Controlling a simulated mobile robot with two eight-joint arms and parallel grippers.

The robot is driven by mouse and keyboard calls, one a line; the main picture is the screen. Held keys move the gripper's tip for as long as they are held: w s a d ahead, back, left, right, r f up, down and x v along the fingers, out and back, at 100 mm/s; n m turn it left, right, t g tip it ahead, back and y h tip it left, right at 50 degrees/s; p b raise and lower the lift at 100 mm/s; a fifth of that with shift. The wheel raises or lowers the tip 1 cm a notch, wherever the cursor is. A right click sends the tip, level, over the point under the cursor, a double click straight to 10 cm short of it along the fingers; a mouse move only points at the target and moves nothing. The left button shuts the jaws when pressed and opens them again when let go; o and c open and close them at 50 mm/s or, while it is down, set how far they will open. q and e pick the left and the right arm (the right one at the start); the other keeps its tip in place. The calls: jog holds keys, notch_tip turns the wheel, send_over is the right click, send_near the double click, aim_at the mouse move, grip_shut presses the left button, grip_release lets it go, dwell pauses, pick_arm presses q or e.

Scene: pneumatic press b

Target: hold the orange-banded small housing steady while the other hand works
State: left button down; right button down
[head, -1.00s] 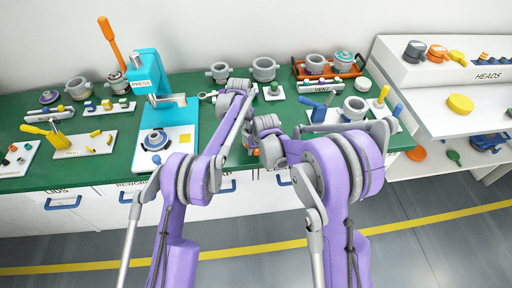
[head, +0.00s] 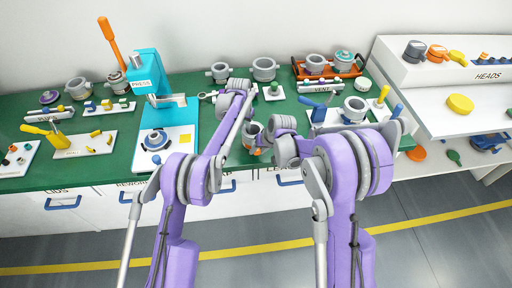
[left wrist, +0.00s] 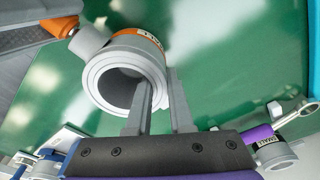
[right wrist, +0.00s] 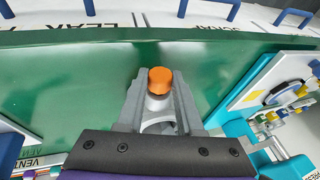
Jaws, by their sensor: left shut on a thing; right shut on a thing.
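The small grey housing (left wrist: 125,70) with an orange band (left wrist: 150,35) is in the left wrist view, its round bore facing the camera. It also shows in the head view (head: 251,132), partly hidden by my arms. My left gripper (left wrist: 162,80) is shut on its wall, one finger inside the bore and one outside. A grey stub (left wrist: 88,41) sticks out of the housing's side. My right gripper (right wrist: 160,90) is shut on a pale part with an orange cap (right wrist: 160,79). In the left wrist view the orange piece (left wrist: 60,26) lies against the stub; I cannot tell whether they are joined.
The green bench (head: 110,170) carries a turquoise press (head: 150,75) on the left. A red tray (head: 340,73) with housings stands at the back right. A white fixture (head: 355,108) with blue and yellow handles is right of my grippers. A grey shelf (head: 440,105) stands farther right.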

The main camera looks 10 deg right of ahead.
jog(key=y, duration=0.4)
jog(key=d+m+y, duration=0.1)
jog(key=shift+f+y, duration=0.35)
jog(key=shift+y, duration=0.05)
jog(key=y, duration=0.2)
jog(key=shift+w+f+m+y, duration=0.1)
jog(key=shift+f+m+y, duration=0.05)
jog(key=shift+m+y, duration=0.2)
jog(key=shift+m+t+y, duration=0.25)
jog(key=shift+t+y, duration=0.05)
jog(key=shift+y, duration=0.85)
jog(key=shift+a, duration=0.1)
jog(key=c, duration=0.7)
grip_release()
